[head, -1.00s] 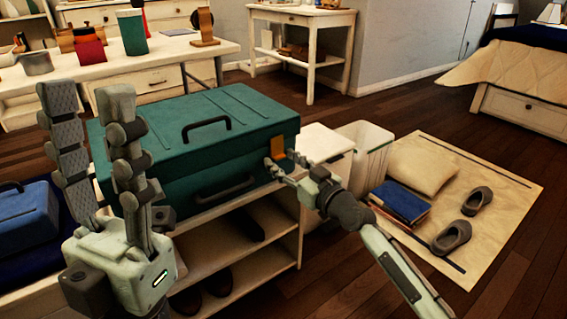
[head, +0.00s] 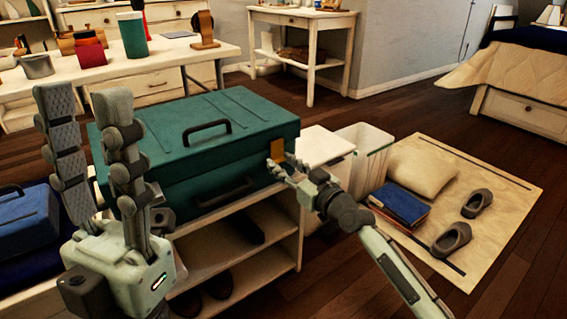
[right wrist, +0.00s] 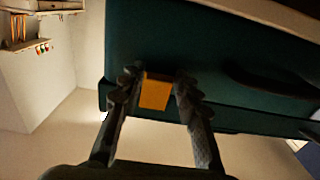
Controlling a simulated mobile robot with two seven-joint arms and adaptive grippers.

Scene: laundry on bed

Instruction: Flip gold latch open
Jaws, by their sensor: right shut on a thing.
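A green case (head: 215,145) with dark handles sits on a white shelf unit (head: 292,240) in the head view. Its gold latch (head: 277,150) is on the right end of the front, standing nearly upright against the case. My right gripper (head: 280,166) is at the latch. In the right wrist view, its two fingers (right wrist: 157,80) stand on either side of the latch (right wrist: 155,94), closed on it. My left gripper (head: 82,98) is open and empty, raised in front of the case's left end, hiding part of it.
A white bin (head: 365,140) stands right of the shelf unit. A mat (head: 510,200) with a pillow, books and slippers lies on the floor. A blue case (head: 25,222) is at the left. Shoes sit on the lower shelf.

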